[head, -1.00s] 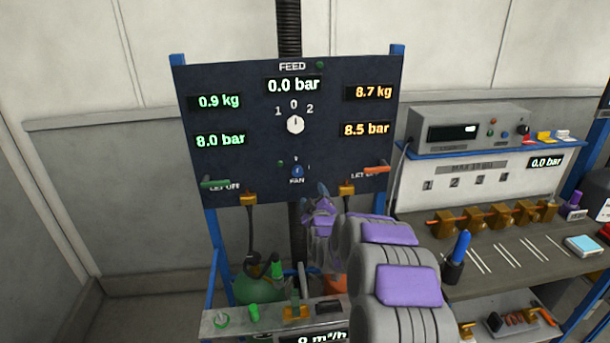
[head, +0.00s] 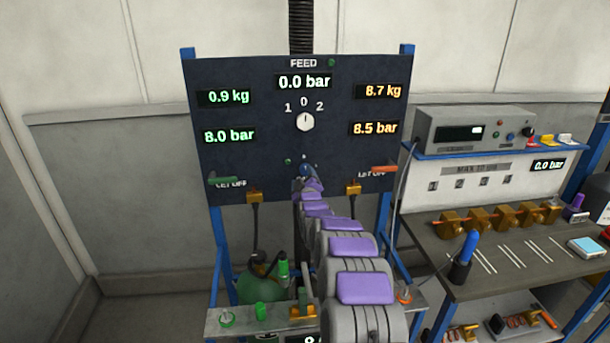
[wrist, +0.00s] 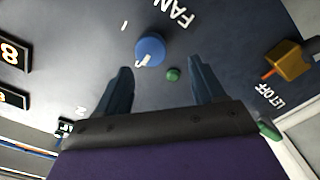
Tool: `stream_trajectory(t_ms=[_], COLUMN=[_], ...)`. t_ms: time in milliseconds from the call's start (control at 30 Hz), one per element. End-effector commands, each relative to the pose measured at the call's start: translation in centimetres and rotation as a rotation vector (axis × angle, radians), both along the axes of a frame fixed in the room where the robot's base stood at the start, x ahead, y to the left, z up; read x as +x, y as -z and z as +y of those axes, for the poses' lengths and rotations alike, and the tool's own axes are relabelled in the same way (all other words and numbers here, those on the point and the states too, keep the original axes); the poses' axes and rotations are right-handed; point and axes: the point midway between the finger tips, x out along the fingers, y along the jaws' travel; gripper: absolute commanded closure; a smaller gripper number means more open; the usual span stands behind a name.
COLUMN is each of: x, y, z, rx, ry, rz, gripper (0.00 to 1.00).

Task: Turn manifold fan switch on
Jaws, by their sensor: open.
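The fan switch is a round blue knob (wrist: 150,49) with a white pointer mark, on the dark panel under the word FAN in the wrist view. In the head view the blue knob (head: 305,170) shows at the panel's lower middle, partly hidden by my gripper (head: 307,181). In the wrist view my gripper (wrist: 160,80) is open, with its two fingers spread on either side below the knob. The knob lies just beyond the fingertips, and I see no contact.
The feed knob (head: 305,122) is above on the same panel (head: 240,165). Green (head: 222,180) and orange (head: 384,169) let-off handles flank the fan switch. A workbench (head: 490,270) with brass valves stands at the right.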

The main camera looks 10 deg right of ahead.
Motion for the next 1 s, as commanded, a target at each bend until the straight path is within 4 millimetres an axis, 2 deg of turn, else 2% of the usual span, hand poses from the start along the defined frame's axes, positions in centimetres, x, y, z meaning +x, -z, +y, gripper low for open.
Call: stream_trajectory(t_ms=[300,733,1000], x=[2.7,4.3,4.3], y=[-0.1,0.0,0.0], z=[-2.4,-0.4,-1.5], rx=[0.014,0.003,0.013], ry=[0.006,0.001,0.002], rz=[-0.006,-0.001,-0.001], gripper=[0.31,0.31,0.31])
